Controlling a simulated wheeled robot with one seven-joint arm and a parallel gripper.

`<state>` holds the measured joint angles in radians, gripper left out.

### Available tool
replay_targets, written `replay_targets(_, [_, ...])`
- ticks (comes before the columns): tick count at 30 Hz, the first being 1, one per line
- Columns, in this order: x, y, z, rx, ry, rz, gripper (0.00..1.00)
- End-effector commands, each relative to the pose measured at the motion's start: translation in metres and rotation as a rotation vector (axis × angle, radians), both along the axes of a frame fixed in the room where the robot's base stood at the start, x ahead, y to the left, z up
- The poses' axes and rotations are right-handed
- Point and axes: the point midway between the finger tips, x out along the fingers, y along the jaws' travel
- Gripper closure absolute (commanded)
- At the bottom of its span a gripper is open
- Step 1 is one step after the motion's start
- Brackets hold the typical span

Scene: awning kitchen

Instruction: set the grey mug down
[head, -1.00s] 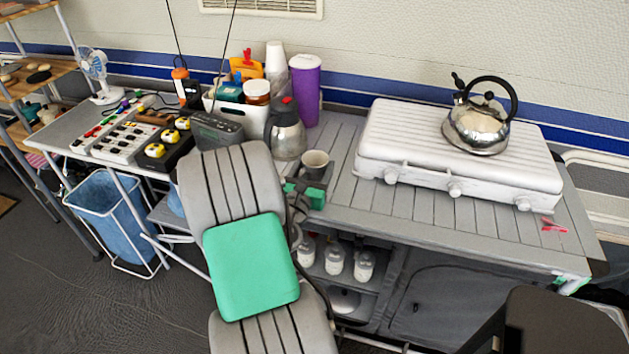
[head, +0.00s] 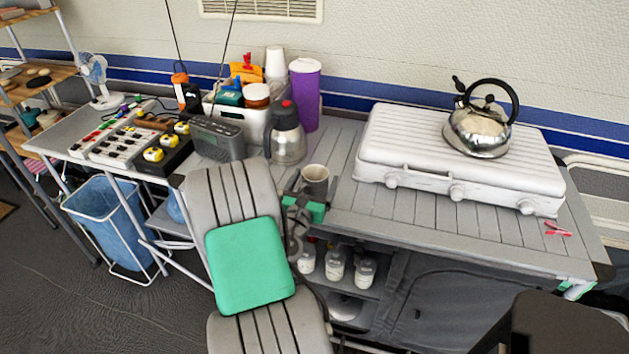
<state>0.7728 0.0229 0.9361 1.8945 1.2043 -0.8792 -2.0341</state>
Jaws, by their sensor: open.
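The grey mug (head: 315,179) is upright at the near left part of the slatted grey counter (head: 390,215), just right of the steel flask. Its open top shows; its lower part is hidden behind my gripper, so I cannot see its base meeting the counter. My gripper (head: 304,203), dark with green parts, is open right at the near side of the mug. The fingertips are mostly hidden, and I cannot tell whether they touch the mug.
The steel flask (head: 286,135), radio (head: 217,139) and purple tumbler (head: 305,95) stand behind and left of the mug. A white stove (head: 455,165) bears a kettle (head: 478,130) to the right. Bare slats lie between mug and stove. Bottles (head: 335,264) sit on a shelf below.

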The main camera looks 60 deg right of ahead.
Motion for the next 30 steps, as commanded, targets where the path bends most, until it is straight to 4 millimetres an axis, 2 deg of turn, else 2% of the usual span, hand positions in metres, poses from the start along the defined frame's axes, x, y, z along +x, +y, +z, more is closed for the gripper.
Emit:
replay_targets(7, [0.000,0.000,0.006,-0.001,-0.001,0.000,0.13])
replay_targets(8, [0.000,0.004,0.003,0.001,0.000,0.001,0.13])
replay_targets(11, [-0.001,0.021,0.001,0.003,0.002,0.005,0.13])
replay_targets(19, [-0.013,0.095,0.001,-0.001,0.002,0.011,0.13])
replay_targets(24, [-0.016,0.111,0.003,-0.003,-0.005,0.004,0.13])
replay_targets(30, [-0.020,0.119,0.003,0.000,0.000,0.000,0.13])
